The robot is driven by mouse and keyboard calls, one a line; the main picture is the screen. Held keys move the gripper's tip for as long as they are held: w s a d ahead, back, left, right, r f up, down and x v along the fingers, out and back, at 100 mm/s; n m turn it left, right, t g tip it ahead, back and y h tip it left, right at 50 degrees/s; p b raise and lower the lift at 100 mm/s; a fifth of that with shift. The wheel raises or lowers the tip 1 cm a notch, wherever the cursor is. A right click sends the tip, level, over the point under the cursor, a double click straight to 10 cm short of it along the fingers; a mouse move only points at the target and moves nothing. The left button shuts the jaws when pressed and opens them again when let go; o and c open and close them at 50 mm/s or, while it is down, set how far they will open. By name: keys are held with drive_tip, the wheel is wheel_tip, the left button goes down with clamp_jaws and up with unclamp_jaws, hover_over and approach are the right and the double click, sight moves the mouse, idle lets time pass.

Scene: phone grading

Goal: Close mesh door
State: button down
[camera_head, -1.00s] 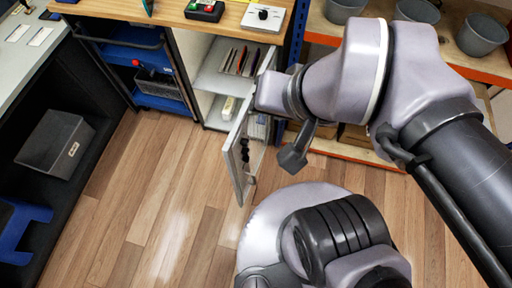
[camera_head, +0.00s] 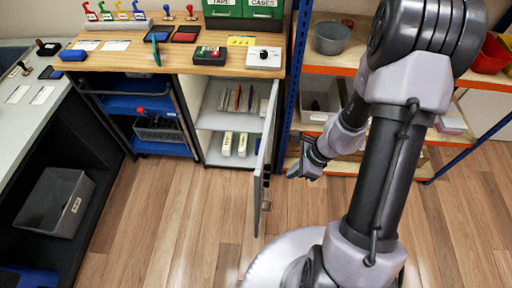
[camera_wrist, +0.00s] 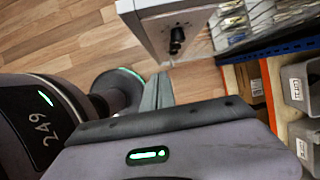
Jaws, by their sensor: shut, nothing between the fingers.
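The mesh door (camera_head: 264,158) stands open on the right side of the cabinet (camera_head: 232,105). In the head view it is nearly edge-on and points out toward me over the floor. The cabinet's front is uncovered, with folders and white boxes visible on its shelves. My gripper (camera_head: 303,168) is shut and empty, just right of the door; a gap shows between them. In the wrist view, the door's pale end (camera_wrist: 170,30) with dark knob-like parts is above my shut fingertips (camera_wrist: 157,92). I see no contact there.
A worktop (camera_head: 180,55) with stamps and green boxes is above the cabinet. A blue-and-orange shelf rack (camera_head: 340,60) with grey bins stands behind my arm at right. A dark bench (camera_head: 60,130) is at left. Wooden floor (camera_head: 165,215) before the cabinet is clear.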

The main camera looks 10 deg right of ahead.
drive_tip(key=a+r+b+x, duration=0.1)
drive_tip(key=b+x, duration=0.5)
drive_tip(key=x, duration=0.6)
drive_tip(key=shift+w+a+m, duration=0.3)
drive_tip(key=shift+w+a, duration=0.15)
drive_tip(key=shift+a, duration=0.35)
drive_tip(key=shift+f, duration=0.1)
drive_tip(key=shift+b, duration=0.3)
